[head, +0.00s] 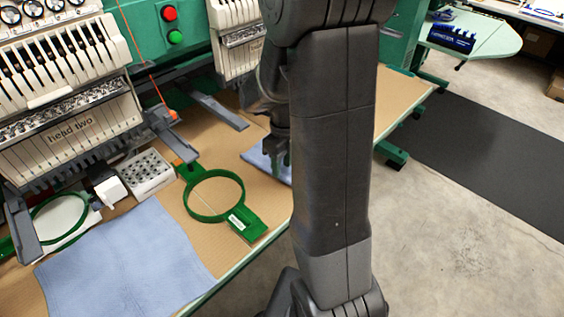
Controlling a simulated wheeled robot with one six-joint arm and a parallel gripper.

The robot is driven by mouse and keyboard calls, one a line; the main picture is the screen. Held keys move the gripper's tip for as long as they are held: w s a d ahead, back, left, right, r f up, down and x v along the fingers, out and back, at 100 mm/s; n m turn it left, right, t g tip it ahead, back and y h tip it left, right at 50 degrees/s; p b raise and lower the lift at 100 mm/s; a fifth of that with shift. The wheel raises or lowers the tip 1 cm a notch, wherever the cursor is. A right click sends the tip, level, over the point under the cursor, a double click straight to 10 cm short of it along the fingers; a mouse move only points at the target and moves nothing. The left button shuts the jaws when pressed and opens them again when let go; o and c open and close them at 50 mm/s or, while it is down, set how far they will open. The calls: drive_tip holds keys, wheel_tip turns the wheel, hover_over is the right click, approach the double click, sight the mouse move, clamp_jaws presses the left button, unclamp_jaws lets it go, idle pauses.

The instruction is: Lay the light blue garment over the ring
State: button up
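A green ring (188,212) with a tab at each end lies on the tan table. A broad light blue garment (125,262) lies flat on the table at the lower left, left of and nearer than the ring. A smaller piece of light blue cloth (256,158) shows to the right of the ring, partly hidden by my arm. I cannot tell whether the two are one garment. My gripper (279,153) points down at this smaller piece, mostly hidden behind my arm. I cannot tell whether its fingers are open, shut or touching the cloth.
Embroidery heads, one marked "head two" (72,130), stand along the back. A second green hoop (48,206) with white sheet lies at the left. A grey box with holes (147,172) and a white block (111,192) sit behind the broad garment. Open floor (460,230) lies right.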

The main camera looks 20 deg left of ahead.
wheel_tip(320, 180, up, 14)
drive_tip(key=w, duration=0.1)
drive_tip(key=shift+p, duration=0.4)
drive_tip(key=shift+d+f, duration=0.1)
drive_tip(key=shift+f, duration=0.05)
drive_tip(key=f, duration=0.9)
drive_tip(key=s+f, duration=0.1)
drive_tip(key=f, duration=0.3)
drive_tip(key=shift+f+b, duration=0.35)
drive_tip(key=shift+b, duration=0.05)
drive_tip(key=shift+r+p, duration=0.45)
drive_tip(key=shift+r, duration=0.45)
